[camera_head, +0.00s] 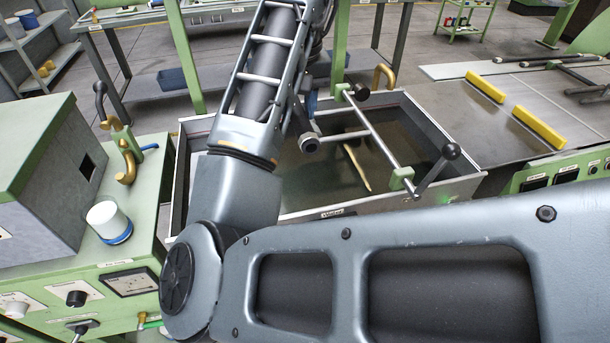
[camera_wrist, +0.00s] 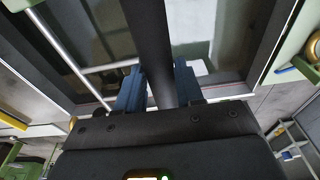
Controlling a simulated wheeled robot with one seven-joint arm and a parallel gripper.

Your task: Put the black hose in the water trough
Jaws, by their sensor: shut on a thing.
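The black hose (camera_wrist: 149,40) shows in the wrist view as a thick dark tube. It is held between the blue fingers of my gripper (camera_wrist: 158,90), which is shut on it. The hose's far end runs out of the top of the wrist view. The water trough (camera_head: 380,206) is a grey metal tank with dark water, in the middle of the head view. Its rim (camera_wrist: 268,50) also shows in the wrist view, with the hose over the tank area. In the head view my arm hides most of the gripper, and I cannot make out the hose.
A metal bar (camera_head: 378,130) with green clamps and black knobs crosses the trough. A tan strip (camera_head: 357,165) shows inside it. A green control cabinet with a white cup (camera_head: 108,221) stands left. A table with yellow bars (camera_head: 538,128) stands right.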

